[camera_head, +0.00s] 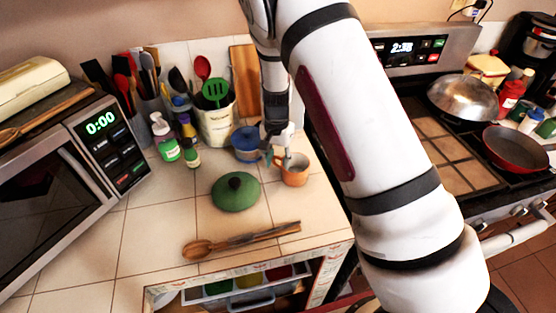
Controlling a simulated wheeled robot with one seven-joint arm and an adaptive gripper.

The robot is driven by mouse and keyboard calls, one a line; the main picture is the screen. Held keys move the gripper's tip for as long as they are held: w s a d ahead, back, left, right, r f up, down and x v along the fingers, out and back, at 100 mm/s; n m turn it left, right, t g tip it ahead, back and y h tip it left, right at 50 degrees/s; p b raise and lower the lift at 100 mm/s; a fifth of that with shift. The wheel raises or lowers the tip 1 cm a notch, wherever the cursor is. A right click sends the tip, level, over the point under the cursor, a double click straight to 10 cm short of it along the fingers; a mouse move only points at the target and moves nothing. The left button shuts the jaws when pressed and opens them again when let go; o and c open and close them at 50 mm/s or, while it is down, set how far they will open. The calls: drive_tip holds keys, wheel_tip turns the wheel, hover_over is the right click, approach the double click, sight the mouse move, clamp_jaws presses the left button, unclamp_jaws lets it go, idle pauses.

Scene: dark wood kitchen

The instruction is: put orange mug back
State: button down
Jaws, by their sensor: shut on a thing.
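The orange mug (295,171) stands upright on, or just above, the tiled counter, left of my arm; I cannot tell whether its base touches the tiles. My gripper (277,158) points down at the mug's left side and is shut on it, around the handle or near rim. The fingertips are small here and partly blend with the mug and the blue pot behind.
A blue pot (246,144) is close behind my gripper on the left. A green lid (235,192) and wooden spoons (240,240) lie in front. A microwave (60,180) stands left, a stove (440,150) right. An open drawer (250,292) with colored items shows below the counter.

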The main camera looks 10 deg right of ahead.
drive_tip(key=shift+f, duration=0.15)
drive_tip(key=c, duration=1)
unclamp_jaws()
drive_tip(key=shift+f, duration=0.1)
drive_tip(key=shift+c, duration=0.2)
